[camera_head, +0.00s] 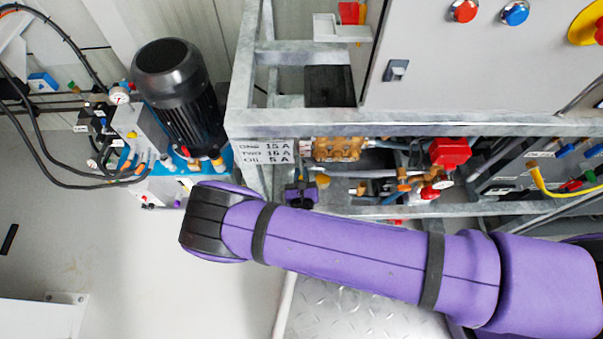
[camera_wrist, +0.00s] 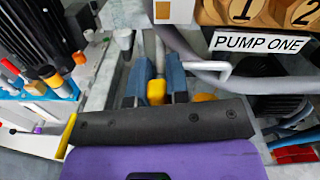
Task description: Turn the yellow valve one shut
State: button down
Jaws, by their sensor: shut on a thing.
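In the wrist view, a yellow valve handle (camera_wrist: 157,91) sits between the two blue-grey fingers of my gripper (camera_wrist: 156,88), below a pale upright pipe. The gripper is shut on this handle. A second yellow part (camera_wrist: 203,98) shows just right of the right finger, partly hidden by my gripper's body. The label "PUMP ONE" (camera_wrist: 262,43) is up and to the right. In the head view, my gripper (camera_head: 301,194) is under the frame's lower left; the held handle cannot be made out there. A yellow-orange knob (camera_head: 322,181) shows just right of it.
A metal frame (camera_head: 400,129) with a grey cabinet (camera_head: 480,60) stands above the pump (camera_head: 338,149). Pipes and a red box (camera_head: 450,152) are to the right. A black motor (camera_head: 180,95) with hoses stands left. Open floor (camera_head: 120,250) lies at lower left.

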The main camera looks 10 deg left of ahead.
jog(key=shift+m, duration=1.1)
jog(key=c, duration=1.1)
grip_release()
